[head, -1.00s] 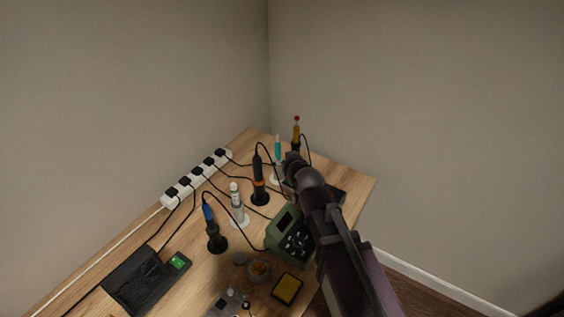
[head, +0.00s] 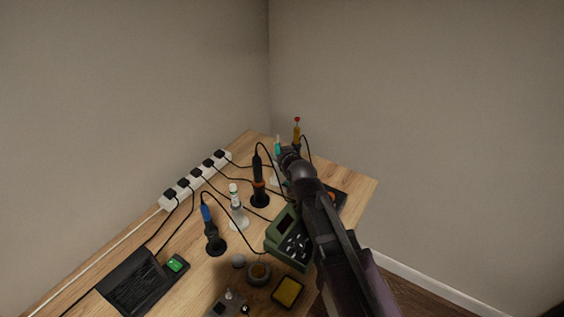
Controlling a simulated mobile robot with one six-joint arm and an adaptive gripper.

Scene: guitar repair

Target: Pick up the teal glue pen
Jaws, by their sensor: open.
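The teal glue pen (head: 278,143) stands upright at the far end of the wooden table. Its pale tip and a little of its teal body show, and my arm's end covers its lower part. My gripper (head: 285,156) is at the far end of my arm, beside or in front of the pen in the picture. Its fingers are too dark and too covered by my wrist to make out. I cannot tell whether they touch the pen or are around it.
A yellow tool with a red tip (head: 297,130) stands just right of the pen. A black-and-orange iron (head: 258,180), a white bottle (head: 236,205), a blue tool (head: 208,220) and a green station (head: 287,235) stand nearer. A power strip (head: 196,180) and cables line the wall side.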

